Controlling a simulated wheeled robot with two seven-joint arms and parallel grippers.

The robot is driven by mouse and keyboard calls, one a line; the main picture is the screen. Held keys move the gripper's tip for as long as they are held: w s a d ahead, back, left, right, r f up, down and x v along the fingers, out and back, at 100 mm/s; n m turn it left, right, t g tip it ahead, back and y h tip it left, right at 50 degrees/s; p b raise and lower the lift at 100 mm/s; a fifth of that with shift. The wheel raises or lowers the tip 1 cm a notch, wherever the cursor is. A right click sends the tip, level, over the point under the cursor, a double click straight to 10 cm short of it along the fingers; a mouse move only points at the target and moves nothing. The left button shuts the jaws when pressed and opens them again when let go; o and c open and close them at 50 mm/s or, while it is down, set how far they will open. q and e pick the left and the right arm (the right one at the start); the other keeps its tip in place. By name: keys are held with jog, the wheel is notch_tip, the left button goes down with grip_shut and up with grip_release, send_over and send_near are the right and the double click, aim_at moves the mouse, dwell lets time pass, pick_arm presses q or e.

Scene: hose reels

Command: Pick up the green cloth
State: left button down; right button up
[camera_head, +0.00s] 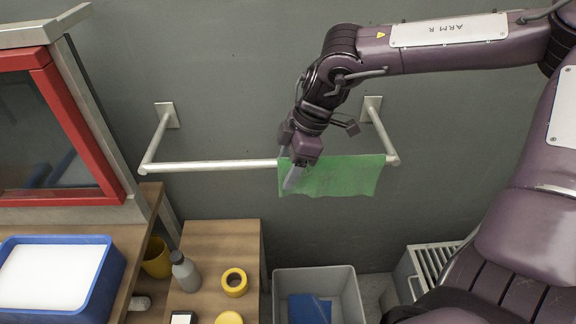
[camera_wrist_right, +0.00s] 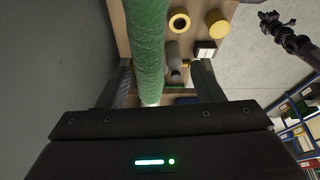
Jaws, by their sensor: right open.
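The green cloth (camera_head: 340,178) hangs over the right part of a white wall rail (camera_head: 215,165). In the right wrist view the cloth (camera_wrist_right: 148,40) runs as a long green strip over the rail, down between the two fingers. My right gripper (camera_head: 290,172) is at the cloth's left end, on the rail. In the right wrist view its fingers (camera_wrist_right: 160,88) stand apart on either side of the cloth and rail, with space visible. A dark jointed arm (camera_wrist_right: 290,38) at the upper right of that view seems to be my left; its jaws are too small to read.
A red-framed cabinet (camera_head: 48,128) stands at left, with a blue tray (camera_head: 112,268) on a shelf below. A low wooden table (camera_head: 222,240) holds a grey bottle (camera_head: 184,272) and yellow rings (camera_head: 233,282). A grey bin (camera_head: 344,284) stands below the cloth. The wall is close behind the rail.

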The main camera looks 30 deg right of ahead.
jog(key=c, duration=0.5)
jog(key=shift+f, duration=0.25)
jog(key=c, duration=0.5)
jog(key=shift+r, duration=0.1)
jog(key=shift+o, duration=0.4)
jog(key=shift+r+p, duration=0.35)
jog(key=shift+r, duration=0.05)
notch_tip(320, 180, up, 12)
jog(key=p, duration=0.7)
jog(key=shift+s+a+f, duration=0.15)
grip_shut()
notch_tip(320, 180, up, 9)
jog(key=p, duration=0.6)
